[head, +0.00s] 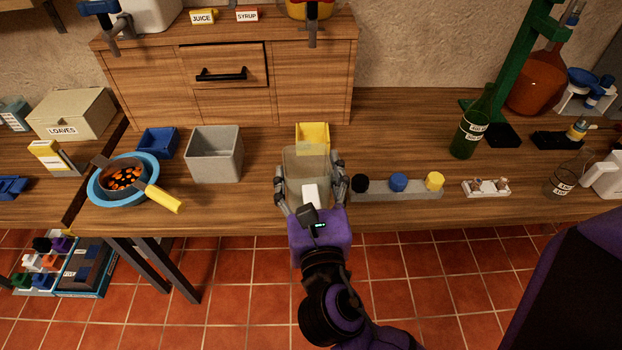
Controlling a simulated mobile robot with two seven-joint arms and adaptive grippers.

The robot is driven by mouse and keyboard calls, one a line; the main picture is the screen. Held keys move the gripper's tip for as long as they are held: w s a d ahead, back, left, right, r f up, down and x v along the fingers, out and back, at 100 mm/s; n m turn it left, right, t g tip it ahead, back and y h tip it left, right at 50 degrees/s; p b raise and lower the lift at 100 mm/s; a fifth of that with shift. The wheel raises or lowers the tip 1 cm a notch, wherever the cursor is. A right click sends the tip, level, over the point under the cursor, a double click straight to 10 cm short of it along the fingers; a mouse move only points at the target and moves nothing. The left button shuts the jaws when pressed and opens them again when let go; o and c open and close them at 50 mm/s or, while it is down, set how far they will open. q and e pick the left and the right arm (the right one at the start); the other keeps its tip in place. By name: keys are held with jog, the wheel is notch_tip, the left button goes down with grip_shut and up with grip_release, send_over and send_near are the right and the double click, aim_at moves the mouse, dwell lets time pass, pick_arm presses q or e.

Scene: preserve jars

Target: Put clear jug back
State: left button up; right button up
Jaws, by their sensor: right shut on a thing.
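The clear jug (305,160) is see-through and slightly brownish. It is at the front middle of the wooden table, between the fingers of my right gripper (309,170). The fingers are shut on its two sides. My right arm comes in from the bottom, and the purple wrist hides the jug's near lower part. I cannot tell whether the jug's base touches the table. My left gripper is not in view.
A yellow bin (313,129) is just behind the jug, and a grey bin (214,167) is to its left. A grey strip (380,190) with black, blue and yellow knobs lies close on the right. Green bottle (465,140) stands at right.

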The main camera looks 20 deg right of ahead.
aim_at(288, 164)
jog(key=w+a+r, duration=0.1)
jog(key=w+a+m+h, duration=0.1)
jog(key=shift+a+r+g, duration=0.3)
jog(key=shift+a+r, duration=0.1)
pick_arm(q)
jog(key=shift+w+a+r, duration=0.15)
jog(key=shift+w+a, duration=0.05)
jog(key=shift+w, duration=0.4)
pick_arm(e)
jog(key=shift+a+r+h, duration=0.1)
jog(key=shift+r+h, duration=0.1)
jog(key=shift+h, duration=0.2)
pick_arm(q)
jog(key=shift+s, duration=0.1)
pick_arm(e)
jog(key=shift+w, duration=0.1)
